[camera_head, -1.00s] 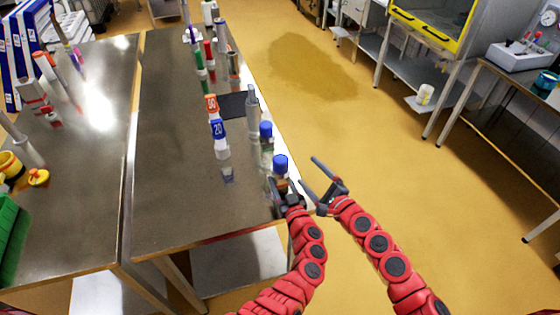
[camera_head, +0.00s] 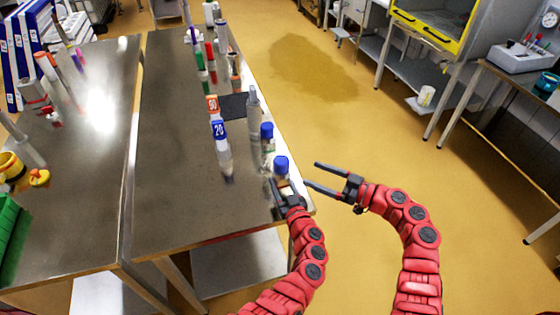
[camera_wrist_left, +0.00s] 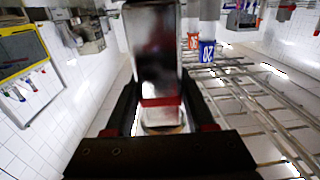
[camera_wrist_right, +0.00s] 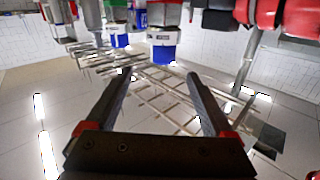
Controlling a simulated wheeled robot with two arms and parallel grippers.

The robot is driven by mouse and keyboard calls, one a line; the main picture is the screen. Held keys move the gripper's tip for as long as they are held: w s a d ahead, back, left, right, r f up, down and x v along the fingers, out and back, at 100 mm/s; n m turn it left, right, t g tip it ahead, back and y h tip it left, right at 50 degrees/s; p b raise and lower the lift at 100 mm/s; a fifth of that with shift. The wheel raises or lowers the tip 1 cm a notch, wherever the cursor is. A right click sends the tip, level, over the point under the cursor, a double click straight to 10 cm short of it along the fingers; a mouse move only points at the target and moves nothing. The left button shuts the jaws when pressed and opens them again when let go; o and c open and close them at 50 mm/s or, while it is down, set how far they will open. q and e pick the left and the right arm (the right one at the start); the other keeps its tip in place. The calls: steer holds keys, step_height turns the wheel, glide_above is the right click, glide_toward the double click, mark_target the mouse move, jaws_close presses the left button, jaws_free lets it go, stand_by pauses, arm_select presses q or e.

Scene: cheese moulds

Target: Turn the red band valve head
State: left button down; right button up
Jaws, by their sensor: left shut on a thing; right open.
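In the left wrist view, a dark, glassy body with a red band (camera_wrist_left: 160,102) sits between the left gripper's fingers (camera_wrist_left: 160,95). A pale end shows below the band; the gripper base covers the rest. I cannot tell which part is the valve head. My right gripper (camera_head: 322,176) is open and empty, beyond the table's right edge, a little right of the held container. Its spread fingers also show in the right wrist view (camera_wrist_right: 160,78).
Another blue-capped bottle (camera_head: 267,135) and a grey cylinder (camera_head: 254,112) stand close behind. A bottle with a blue label marked 20 (camera_head: 219,132) stands left of them on the metal table (camera_head: 175,190). The table's front is clear. Open floor (camera_head: 400,170) lies to the right.

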mark_target(289, 165)
steer(key=shift+n, duration=0.5)
steer(key=x, duration=1.2)
steer(key=shift+s+a+r, duration=0.1)
steer(key=shift+s+r, duration=0.05)
steer(key=shift+s, duration=0.1)
